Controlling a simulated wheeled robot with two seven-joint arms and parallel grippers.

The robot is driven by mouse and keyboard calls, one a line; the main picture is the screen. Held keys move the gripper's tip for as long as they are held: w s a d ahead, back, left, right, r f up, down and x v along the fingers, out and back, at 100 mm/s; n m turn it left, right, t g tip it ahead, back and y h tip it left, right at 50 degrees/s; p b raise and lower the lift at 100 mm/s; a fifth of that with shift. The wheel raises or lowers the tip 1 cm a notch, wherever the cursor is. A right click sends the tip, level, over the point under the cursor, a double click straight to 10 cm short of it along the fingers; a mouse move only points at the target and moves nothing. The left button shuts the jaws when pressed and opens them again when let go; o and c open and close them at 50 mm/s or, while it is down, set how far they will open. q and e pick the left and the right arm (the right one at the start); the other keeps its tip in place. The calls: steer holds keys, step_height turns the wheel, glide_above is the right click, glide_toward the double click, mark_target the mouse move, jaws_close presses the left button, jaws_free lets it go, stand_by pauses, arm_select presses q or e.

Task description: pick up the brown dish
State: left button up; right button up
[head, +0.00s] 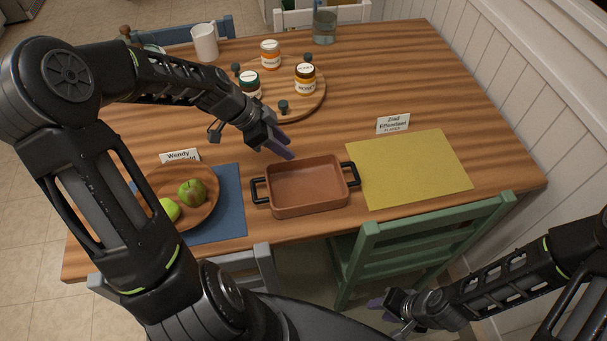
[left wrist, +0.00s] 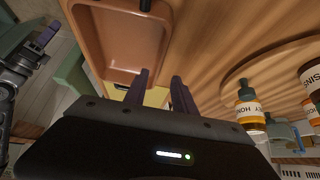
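The brown dish (head: 306,187) is a rectangular, empty pan with a black handle at each end. It sits on the wooden table between the blue and yellow placemats, near the front edge. My left gripper (head: 284,150) is just behind the dish's back rim in the head view, above the table, with nothing between its fingers. In the left wrist view its two fingers (left wrist: 160,92) stand apart, and the dish (left wrist: 120,38) shows beyond them at the upper left. My right gripper (head: 388,306) is low at the right, below the table edge by the green chair; its finger opening is unclear.
A wooden plate (head: 204,211) with green apples lies on the blue placemat (head: 231,212). The yellow placemat (head: 408,167) is bare. A round board (head: 311,103) with several jars is behind. A green chair (head: 420,243) and a grey chair (head: 253,262) stand at the front.

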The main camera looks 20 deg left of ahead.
mark_target(300, 159)
arm_select(q)
steer(key=shift+r, duration=0.1)
steer(key=shift+s+d+r, duration=0.15)
steer(key=shift+s, duration=0.1)
steer(key=shift+x, duration=1.4)
steer(key=p+x, duration=0.1)
steer(key=x, duration=0.3)
steer(key=shift+p, duration=0.4)
steer(key=shift+w+d+f, duration=0.1)
steer(key=shift+w+f, duration=0.15)
steer(key=shift+f, duration=0.35)
steer(key=shift+c, duration=0.3)
jaws_close()
